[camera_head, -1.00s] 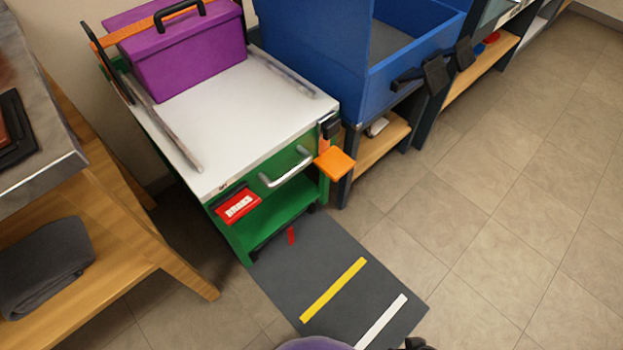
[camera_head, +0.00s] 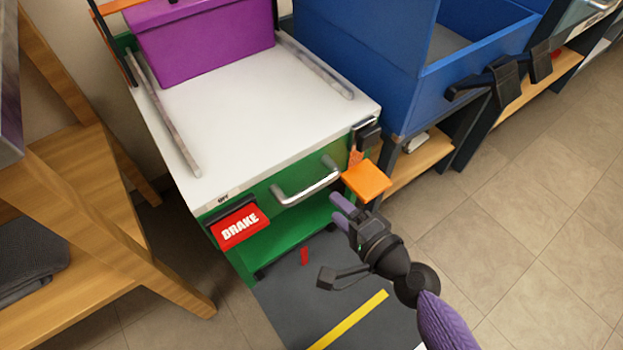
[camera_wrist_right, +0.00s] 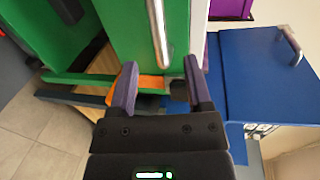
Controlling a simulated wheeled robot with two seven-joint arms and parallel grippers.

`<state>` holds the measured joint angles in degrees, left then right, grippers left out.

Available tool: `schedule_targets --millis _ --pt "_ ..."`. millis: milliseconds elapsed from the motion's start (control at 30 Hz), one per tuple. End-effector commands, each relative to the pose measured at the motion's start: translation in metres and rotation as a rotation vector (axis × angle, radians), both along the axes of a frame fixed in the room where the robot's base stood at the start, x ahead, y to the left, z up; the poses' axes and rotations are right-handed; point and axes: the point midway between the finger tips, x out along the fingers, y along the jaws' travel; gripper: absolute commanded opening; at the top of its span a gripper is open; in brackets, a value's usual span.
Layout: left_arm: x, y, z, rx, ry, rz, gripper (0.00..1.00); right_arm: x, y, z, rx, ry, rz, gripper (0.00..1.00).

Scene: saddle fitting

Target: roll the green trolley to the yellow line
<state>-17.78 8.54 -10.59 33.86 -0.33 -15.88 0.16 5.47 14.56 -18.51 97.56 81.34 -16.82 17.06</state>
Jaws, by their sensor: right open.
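The green trolley (camera_head: 262,199) has a white top (camera_head: 250,106), a silver front handle (camera_head: 308,185) and a red BRAKE paddle (camera_head: 240,226) at its left front. A purple box (camera_head: 205,45) sits on the top. The yellow line (camera_head: 350,321) is on the dark floor mat in front of the trolley. My right gripper (camera_head: 337,209) is open and empty, just below and right of the handle, near the orange pad (camera_head: 366,181). In the right wrist view the handle (camera_wrist_right: 157,30) shows ahead, between the purple fingers (camera_wrist_right: 160,72). My left gripper is out of view.
A wooden bench (camera_head: 80,190) stands close on the left. A blue bin (camera_head: 400,80) on a dark stand is close on the trolley's right. Open tiled floor lies at right.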

Motion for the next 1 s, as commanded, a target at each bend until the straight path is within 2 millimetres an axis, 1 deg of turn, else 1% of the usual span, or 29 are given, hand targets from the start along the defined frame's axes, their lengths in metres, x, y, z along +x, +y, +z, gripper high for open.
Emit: schedule_targets --millis 100,200,300,400,500,700,733,767,800,867,900,967,1000 --pt "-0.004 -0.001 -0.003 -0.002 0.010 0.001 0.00 0.024 0.017 -0.007 0.000 0.000 0.000 0.64" --pt "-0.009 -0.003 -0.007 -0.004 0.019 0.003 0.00 0.042 0.030 -0.013 -0.001 0.001 0.000 0.64" --pt "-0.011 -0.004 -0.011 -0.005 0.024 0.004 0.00 0.055 0.040 -0.017 -0.003 0.001 0.000 0.64" --pt "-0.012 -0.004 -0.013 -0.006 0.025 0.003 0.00 0.063 0.046 -0.019 -0.005 0.003 0.000 0.64" --pt "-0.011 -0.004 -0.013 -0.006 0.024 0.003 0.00 0.066 0.048 -0.019 -0.007 0.001 0.001 0.64" --pt "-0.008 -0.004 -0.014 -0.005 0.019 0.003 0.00 0.066 0.048 -0.018 -0.007 0.001 0.001 0.64" --pt "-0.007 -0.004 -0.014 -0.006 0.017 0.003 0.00 0.066 0.048 -0.018 -0.007 0.001 0.001 0.61" --pt "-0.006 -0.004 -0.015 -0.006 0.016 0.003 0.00 0.066 0.048 -0.018 -0.007 0.001 0.001 0.55" --pt "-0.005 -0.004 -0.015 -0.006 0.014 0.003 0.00 0.066 0.048 -0.018 -0.007 0.001 0.001 0.47" --pt "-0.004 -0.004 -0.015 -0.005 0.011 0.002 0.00 0.066 0.048 -0.018 -0.007 0.001 0.001 0.34" --pt "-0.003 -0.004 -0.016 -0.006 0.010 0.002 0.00 0.066 0.048 -0.018 -0.007 0.001 0.001 0.26" --pt "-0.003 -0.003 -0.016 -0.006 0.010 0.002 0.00 0.066 0.048 -0.018 -0.007 0.002 0.001 0.13" --pt "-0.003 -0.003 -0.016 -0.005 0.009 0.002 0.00 0.066 0.048 -0.018 -0.007 0.002 0.001 0.04"
